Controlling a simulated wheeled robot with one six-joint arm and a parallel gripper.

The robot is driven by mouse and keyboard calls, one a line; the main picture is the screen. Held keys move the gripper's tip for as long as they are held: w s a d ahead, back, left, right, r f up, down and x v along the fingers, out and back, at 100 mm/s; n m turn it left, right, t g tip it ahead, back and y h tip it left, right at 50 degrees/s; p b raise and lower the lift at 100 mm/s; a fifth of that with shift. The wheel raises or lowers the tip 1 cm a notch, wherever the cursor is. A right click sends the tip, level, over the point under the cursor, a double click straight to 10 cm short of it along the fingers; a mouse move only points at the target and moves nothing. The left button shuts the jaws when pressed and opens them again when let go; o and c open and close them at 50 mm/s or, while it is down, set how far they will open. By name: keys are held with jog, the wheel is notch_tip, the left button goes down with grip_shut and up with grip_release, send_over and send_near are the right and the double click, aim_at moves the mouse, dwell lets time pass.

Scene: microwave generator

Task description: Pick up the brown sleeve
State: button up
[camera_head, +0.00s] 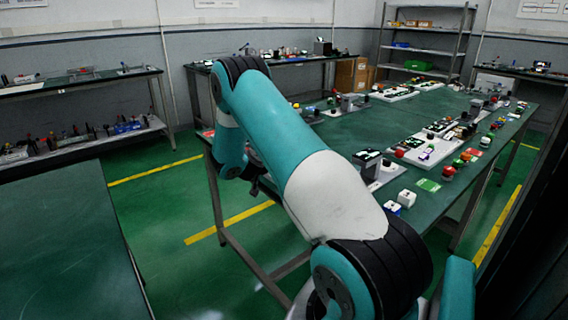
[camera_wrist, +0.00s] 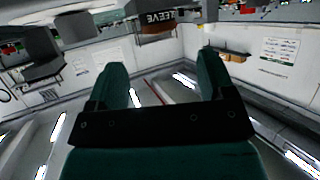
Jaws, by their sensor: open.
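My gripper (camera_wrist: 161,66) is open and empty in the wrist view, its two dark green fingers well apart. The wrist picture is upside down, with ceiling lights low in it. A dark block marked SLEEVE (camera_wrist: 172,16) shows beyond the fingertips, near the top edge. A small brownish piece (camera_wrist: 157,38) shows at the block's edge; it may be the brown sleeve, but it is too dark to be sure. The gripper is apart from both. In the head view my arm crosses the middle, and I cannot make out the sleeve.
A long green table (camera_head: 330,133) carries several small parts and trays on the right. White cubes (camera_head: 406,198) and a green card (camera_head: 428,185) lie near its front edge. A bare dark green table (camera_head: 60,240) stands at left. Metal shelves (camera_head: 425,50) stand at the back.

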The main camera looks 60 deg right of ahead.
jog(key=shift+p+x, duration=0.85)
jog(key=shift+x, duration=2.35)
jog(key=shift+f, duration=0.1)
jog(key=shift+c, duration=0.4)
jog(key=c, duration=1)
